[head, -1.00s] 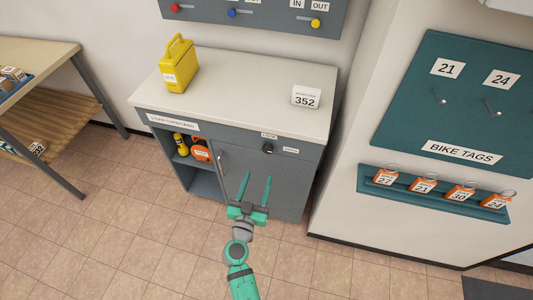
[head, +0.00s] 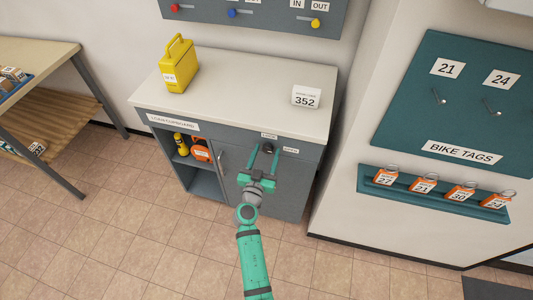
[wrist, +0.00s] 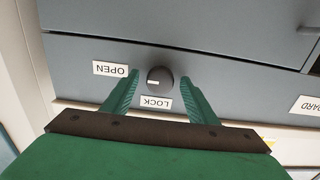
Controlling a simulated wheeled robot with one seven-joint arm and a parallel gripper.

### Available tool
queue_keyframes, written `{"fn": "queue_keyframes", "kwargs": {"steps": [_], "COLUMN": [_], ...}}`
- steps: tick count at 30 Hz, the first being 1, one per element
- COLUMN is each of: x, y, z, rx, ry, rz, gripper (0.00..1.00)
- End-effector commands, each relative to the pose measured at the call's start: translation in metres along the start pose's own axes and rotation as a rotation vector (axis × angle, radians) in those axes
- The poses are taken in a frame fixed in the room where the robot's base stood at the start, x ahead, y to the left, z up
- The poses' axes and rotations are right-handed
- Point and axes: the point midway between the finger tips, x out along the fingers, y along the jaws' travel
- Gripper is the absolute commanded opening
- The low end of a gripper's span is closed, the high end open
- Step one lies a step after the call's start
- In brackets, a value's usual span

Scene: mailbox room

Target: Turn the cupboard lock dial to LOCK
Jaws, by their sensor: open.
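The lock dial (wrist: 160,79) is a round black knob on the grey cupboard front (head: 265,199). In the wrist view its white mark lies on the left side, toward the OPEN label (wrist: 110,69). The LOCK label (wrist: 156,102) is below the dial in that view, which looks upside down. In the head view the LOCK label (head: 269,135) is above the dial and the OPEN label (head: 291,150) to its right. My gripper (head: 265,150) is open, with one finger on each side of the dial. A gap shows beside the dial in the wrist view; contact is not visible.
The cupboard door handle (head: 222,161) is left of my gripper. Open shelves hold a yellow item (head: 180,144) and an orange item (head: 201,149). A yellow container (head: 178,67) and a 352 sign (head: 306,97) stand on the worktop.

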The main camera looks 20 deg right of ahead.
Motion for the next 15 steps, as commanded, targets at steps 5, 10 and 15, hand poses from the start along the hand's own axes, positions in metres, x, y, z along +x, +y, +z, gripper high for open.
{"fn": "queue_keyframes", "kwargs": {"steps": [5,10,15], "x": [0.0014,0.0012,0.0011], "y": [0.0,-0.0001,-0.0001], "z": [0.0004,0.0003,0.0003], "rx": [0.0,0.0,0.0], "ry": [-0.001,0.0,0.0], "rz": [0.0,-0.001,-0.001], "gripper": [0.53,0.39,0.12]}}
